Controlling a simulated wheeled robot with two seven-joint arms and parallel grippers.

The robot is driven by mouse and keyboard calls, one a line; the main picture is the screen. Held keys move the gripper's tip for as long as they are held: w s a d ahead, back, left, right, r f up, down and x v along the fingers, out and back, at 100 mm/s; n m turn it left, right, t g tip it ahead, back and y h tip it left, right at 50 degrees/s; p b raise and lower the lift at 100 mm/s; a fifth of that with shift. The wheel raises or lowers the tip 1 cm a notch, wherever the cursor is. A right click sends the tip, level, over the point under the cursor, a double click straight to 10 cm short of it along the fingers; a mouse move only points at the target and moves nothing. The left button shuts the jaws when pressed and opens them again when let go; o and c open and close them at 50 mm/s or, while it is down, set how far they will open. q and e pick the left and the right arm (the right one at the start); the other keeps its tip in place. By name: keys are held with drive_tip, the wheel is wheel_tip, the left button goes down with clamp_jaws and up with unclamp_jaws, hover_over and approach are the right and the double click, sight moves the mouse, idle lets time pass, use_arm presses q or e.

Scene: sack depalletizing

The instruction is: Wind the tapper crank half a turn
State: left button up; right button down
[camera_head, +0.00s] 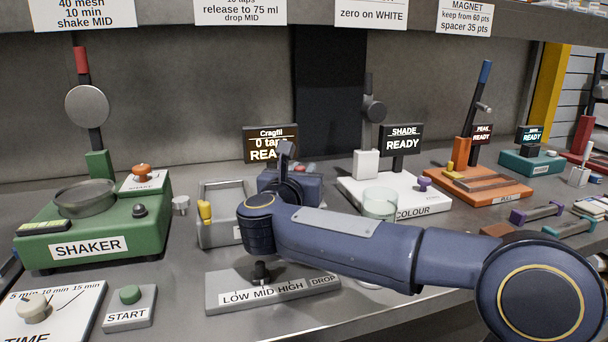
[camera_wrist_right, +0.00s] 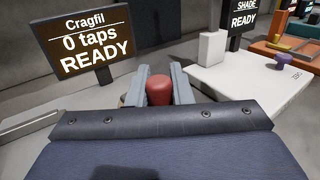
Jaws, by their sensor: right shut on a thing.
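The tapper's display (camera_head: 270,144) reads "Cragfil 0 taps READY"; it also shows in the right wrist view (camera_wrist_right: 82,44). A red rounded knob (camera_wrist_right: 159,89), apparently the crank's handle, sits between the two grey fingers of my right gripper (camera_wrist_right: 160,82), which is shut on it. In the head view my right arm comes in from the right, and its wrist covers much of the tapper. The crank arm is hidden there, so its angle cannot be told. My left gripper is not in view.
A green shaker (camera_head: 98,222) stands at left, a white colour unit (camera_head: 405,200) and an orange unit (camera_head: 480,188) at right. A LOW MID HIGH DROP selector (camera_head: 270,296) and START button (camera_head: 130,296) lie in front. A glass (camera_head: 380,203) stands behind my forearm.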

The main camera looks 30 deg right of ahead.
drive_tip(key=shift+s+a+m+g+h+b, duration=0.1)
drive_tip(key=shift+a+m+g+h+b, duration=0.2)
drive_tip(key=shift+m+g+h, duration=0.5)
drive_tip(key=shift+a+m+g+h+b, duration=0.25)
drive_tip(key=shift+m+g+h, duration=0.3)
drive_tip(key=shift+g, duration=0.45)
drive_tip(key=c, duration=1.3)
unclamp_jaws()
drive_tip(key=shift+m, duration=0.25)
drive_tip(key=v, duration=0.7)
drive_tip(key=shift+a+p, duration=0.25)
drive_tip(key=shift+p, duration=0.1)
